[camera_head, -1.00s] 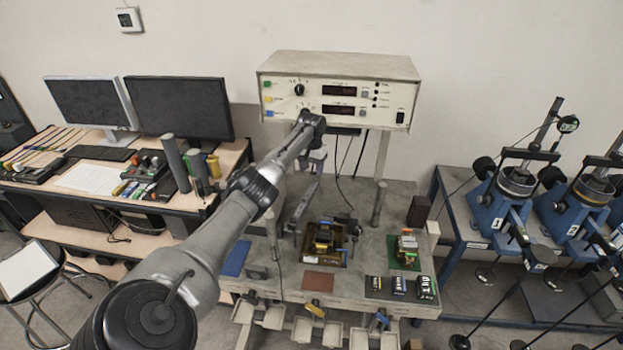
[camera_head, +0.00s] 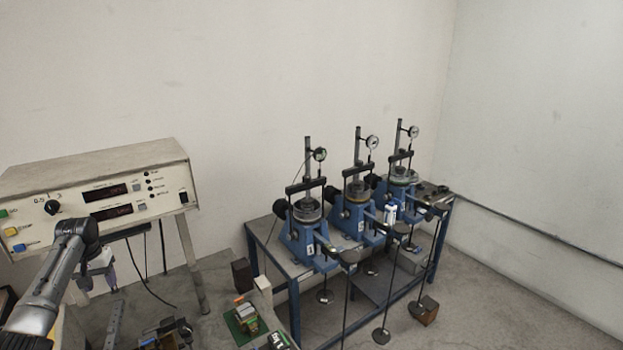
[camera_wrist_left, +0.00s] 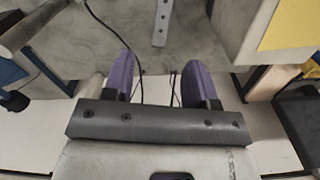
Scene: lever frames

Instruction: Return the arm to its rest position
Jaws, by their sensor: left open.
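My left arm comes in from the left in the head view. Its gripper (camera_head: 96,275) hangs from the wrist in front of the control box, over the grey workbench. In the left wrist view my left gripper (camera_wrist_left: 158,75) shows two purple fingers spread apart, with nothing between them. A grey slotted metal bar (camera_wrist_left: 161,20) lies beyond the fingertips, apart from them; it also shows in the head view (camera_head: 114,325). My right gripper does not show in either view.
The control box (camera_head: 100,195) with two displays stands at the left on posts. Blue lever frames (camera_head: 305,235) with dial gauges stand on a table to the right, their hanging weights (camera_head: 381,336) near the floor. A small green tray (camera_head: 237,328) sits on the workbench.

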